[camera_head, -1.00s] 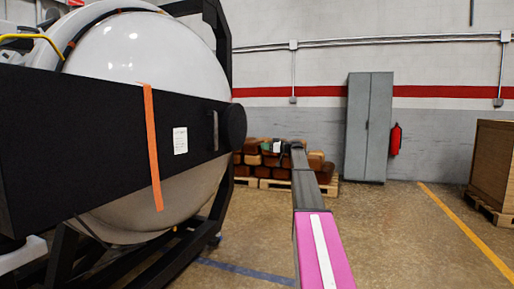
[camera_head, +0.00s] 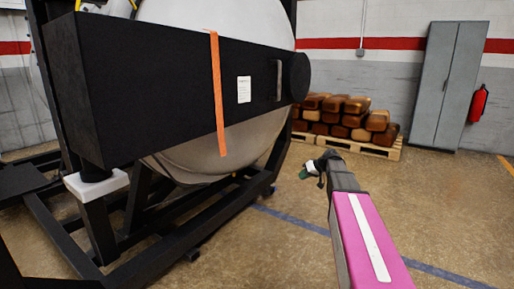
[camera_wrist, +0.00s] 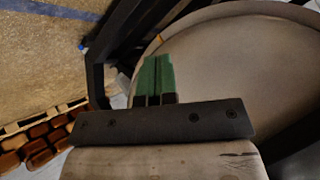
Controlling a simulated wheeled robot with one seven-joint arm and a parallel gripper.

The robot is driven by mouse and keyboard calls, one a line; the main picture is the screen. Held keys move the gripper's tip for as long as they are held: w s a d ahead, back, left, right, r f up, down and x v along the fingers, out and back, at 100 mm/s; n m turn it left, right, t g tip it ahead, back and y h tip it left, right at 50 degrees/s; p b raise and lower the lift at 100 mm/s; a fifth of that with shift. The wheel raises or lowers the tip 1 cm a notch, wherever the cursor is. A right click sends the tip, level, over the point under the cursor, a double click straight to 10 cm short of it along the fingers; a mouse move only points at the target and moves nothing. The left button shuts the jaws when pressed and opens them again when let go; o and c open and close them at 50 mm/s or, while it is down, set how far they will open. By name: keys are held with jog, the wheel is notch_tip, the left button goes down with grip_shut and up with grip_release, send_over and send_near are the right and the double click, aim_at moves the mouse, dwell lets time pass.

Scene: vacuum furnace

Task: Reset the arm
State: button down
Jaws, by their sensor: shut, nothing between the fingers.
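My gripper (camera_head: 312,169) is at the far end of my arm in the head view, over open floor to the right of the furnace. In the wrist view, the green fingers of my gripper (camera_wrist: 154,75) lie side by side, shut, with nothing between them. My pink and grey arm reaches up from the lower right of the head view. The vacuum furnace (camera_head: 165,90) fills the left, with a black beam, an orange strap and a pale round door. Its pale round surface (camera_wrist: 235,60) also shows in the wrist view. No contact with it is visible.
A pallet of brown blocks (camera_head: 345,120) stands by the back wall. A grey cabinet (camera_head: 446,85) and a red fire extinguisher (camera_head: 478,103) are to its right. The furnace's black frame (camera_head: 180,235) spreads over the floor at left. The floor on the right is clear.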

jog(key=s+a+f+m+g+h, duration=0.1)
jog(key=s+f+h, duration=0.1)
jog(key=s+f, duration=0.4)
jog(key=s+a+f+m+g+h, duration=0.1)
jog(key=s+f, duration=0.5)
jog(key=s, duration=0.9)
jog(key=s+a+f+m+g+h, duration=0.2)
jog(key=s+f+h, duration=0.3)
jog(key=s, duration=0.6)
jog(key=shift+s+f+m+g, duration=0.25)
jog(key=shift+f+m+g, duration=0.05)
jog(key=shift+f, duration=0.25)
